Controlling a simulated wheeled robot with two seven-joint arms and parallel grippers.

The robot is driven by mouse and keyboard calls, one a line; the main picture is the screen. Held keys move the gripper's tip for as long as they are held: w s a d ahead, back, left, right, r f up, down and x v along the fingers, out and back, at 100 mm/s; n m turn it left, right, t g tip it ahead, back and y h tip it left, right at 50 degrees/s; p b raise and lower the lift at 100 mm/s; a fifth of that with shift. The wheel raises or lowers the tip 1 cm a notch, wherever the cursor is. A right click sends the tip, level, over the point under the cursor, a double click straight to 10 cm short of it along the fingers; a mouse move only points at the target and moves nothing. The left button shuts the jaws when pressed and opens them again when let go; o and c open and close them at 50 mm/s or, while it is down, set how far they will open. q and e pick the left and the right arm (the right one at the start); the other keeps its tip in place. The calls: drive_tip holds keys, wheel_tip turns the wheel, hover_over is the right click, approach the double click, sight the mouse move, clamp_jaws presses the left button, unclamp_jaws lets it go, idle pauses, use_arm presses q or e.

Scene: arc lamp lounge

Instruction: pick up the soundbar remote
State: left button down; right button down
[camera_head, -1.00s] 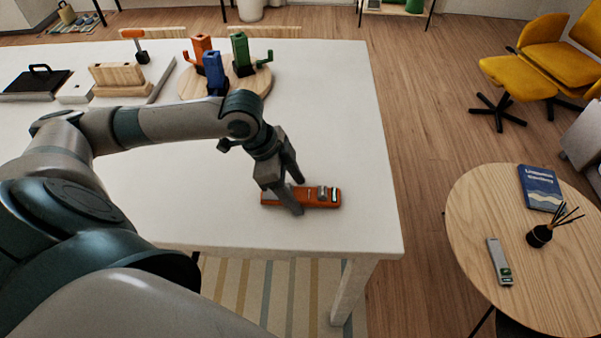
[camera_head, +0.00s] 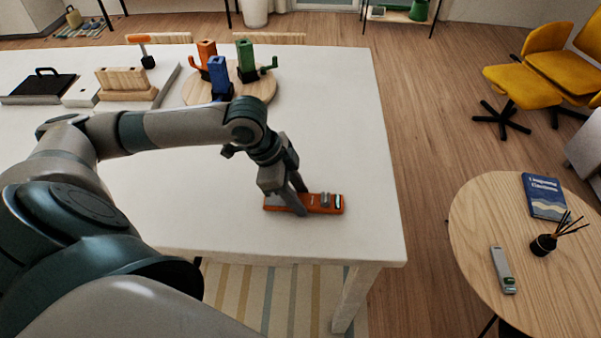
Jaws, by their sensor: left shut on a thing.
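A long orange handheld device (camera_head: 328,204) with grey parts near its right end lies on the white table (camera_head: 340,150) near the front right corner. It could be the soundbar remote, but I cannot read its lettering. My left gripper (camera_head: 302,200) reaches down over it and is shut on its middle, one finger on the near side and one on the far side. The fingers hide part of it. It looks level and at the tabletop. A slim grey remote-like device (camera_head: 502,268) with a green patch lies on the round wooden table (camera_head: 480,215). My right gripper is out of view.
Blue (camera_head: 219,80), orange and green tool-like pieces stand on a round wooden board (camera_head: 265,90) behind my left arm. A wooden block (camera_head: 125,84) is farther left. The round table also bears a blue book (camera_head: 544,196) and a reed diffuser (camera_head: 543,244). White tabletop around the gripper is clear.

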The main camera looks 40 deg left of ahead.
sight(309, 200)
use_arm(q)
drive_tip(key=shift+r, duration=0.45)
wheel_tip(309, 200, up, 3)
drive_tip(key=shift+w+r+b, duration=0.1)
drive_tip(key=shift+b, duration=0.4)
drive_tip(key=w+d+r+b, duration=0.1)
drive_tip(key=w+d+r, duration=0.4)
drive_tip(key=d, duration=0.5)
drive_tip(key=shift+w+r, duration=0.35)
drive_tip(key=shift+r, duration=0.6)
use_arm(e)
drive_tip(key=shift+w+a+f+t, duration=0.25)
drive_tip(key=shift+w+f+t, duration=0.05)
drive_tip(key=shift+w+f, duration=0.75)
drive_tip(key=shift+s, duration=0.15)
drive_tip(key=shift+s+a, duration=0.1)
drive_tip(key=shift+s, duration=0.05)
